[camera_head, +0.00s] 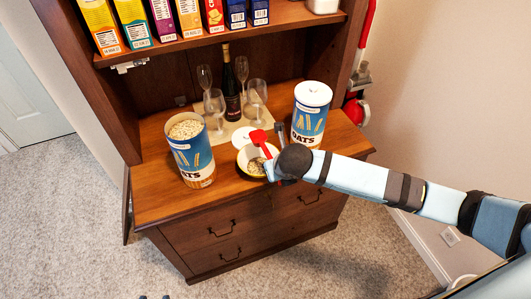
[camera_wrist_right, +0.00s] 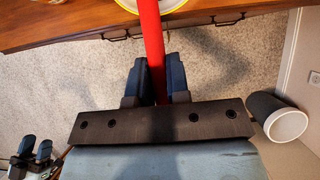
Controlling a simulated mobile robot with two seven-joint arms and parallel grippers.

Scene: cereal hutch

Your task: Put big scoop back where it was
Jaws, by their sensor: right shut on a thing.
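My right gripper (camera_wrist_right: 153,82) is shut on the handle of the red scoop (camera_wrist_right: 151,35), which runs up between its fingers. In the head view the red scoop (camera_head: 259,139) shows beyond my wrist, above the counter by the bowl (camera_head: 242,168). My right fingers are mostly hidden there by my own arm. The bowl is pale yellow and holds some oats. My left gripper (camera_wrist_right: 35,150) is low at the left of the wrist view, empty, with its fingers apart.
An open oats canister (camera_head: 193,158) stands left of the bowl; a white-lidded oats canister (camera_head: 310,120) stands right. A white round lid or plate (camera_head: 242,137), a grey-blue utensil (camera_head: 280,134), glasses and a dark bottle (camera_head: 231,88) are behind.

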